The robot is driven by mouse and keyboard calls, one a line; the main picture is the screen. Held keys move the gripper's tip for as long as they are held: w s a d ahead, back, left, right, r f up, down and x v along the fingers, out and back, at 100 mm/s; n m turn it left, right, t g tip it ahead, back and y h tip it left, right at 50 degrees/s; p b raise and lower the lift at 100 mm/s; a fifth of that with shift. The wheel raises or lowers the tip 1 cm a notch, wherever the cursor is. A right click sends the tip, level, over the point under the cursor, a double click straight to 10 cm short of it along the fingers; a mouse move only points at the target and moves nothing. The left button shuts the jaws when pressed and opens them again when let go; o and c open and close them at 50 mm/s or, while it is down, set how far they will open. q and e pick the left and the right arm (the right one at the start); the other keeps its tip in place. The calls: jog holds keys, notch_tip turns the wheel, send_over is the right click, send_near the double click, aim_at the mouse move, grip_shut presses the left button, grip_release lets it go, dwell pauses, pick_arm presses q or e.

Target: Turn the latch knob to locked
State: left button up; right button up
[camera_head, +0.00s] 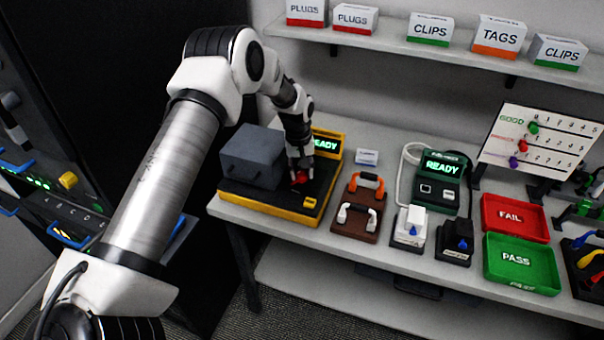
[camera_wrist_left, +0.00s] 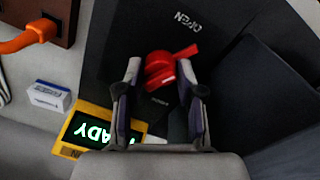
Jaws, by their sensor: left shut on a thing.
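The red latch knob (camera_head: 300,178) sits on the black top of a yellow-edged fixture (camera_head: 268,208), beside a dark grey block. In the left wrist view the knob (camera_wrist_left: 160,66) has a pointer arm angled up and right, on the side of the upside-down word OPEN (camera_wrist_left: 188,21). A second small label lies nearer the gripper and is too blurred to read. My left gripper (camera_head: 300,165) points down over the fixture and is shut on the knob; its fingers (camera_wrist_left: 159,72) stand on both sides of it. My right gripper is not in view.
The grey block (camera_head: 252,155) stands close left of the gripper. A READY display (camera_head: 327,146) stands behind it. A brown holder with orange and white handles (camera_head: 356,222) is to the right. FAIL (camera_head: 515,216) and PASS (camera_head: 522,264) trays lie further right.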

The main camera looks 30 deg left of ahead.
pick_arm(q)
jog(key=m, duration=0.2)
jog(key=m+b, duration=0.1)
jog(key=m, duration=0.1)
jog(key=m+b, duration=0.1)
jog(key=m, duration=0.1)
jog(key=shift+s+f+m, duration=0.1)
jog(key=shift+f+m, duration=0.2)
jog(key=m+b, duration=0.1)
jog(key=m, duration=0.4)
jog(key=shift+r+g, duration=0.1)
jog(key=shift+g, duration=0.2)
jog(key=shift+m, duration=0.3)
jog(key=o, duration=1.1)
jog(key=shift+o, duration=0.2)
jog(key=shift+w, duration=0.3)
notch_tip(320, 180, up, 12)
jog(key=shift+w+a, duration=0.2)
jog(key=shift+a, duration=0.15)
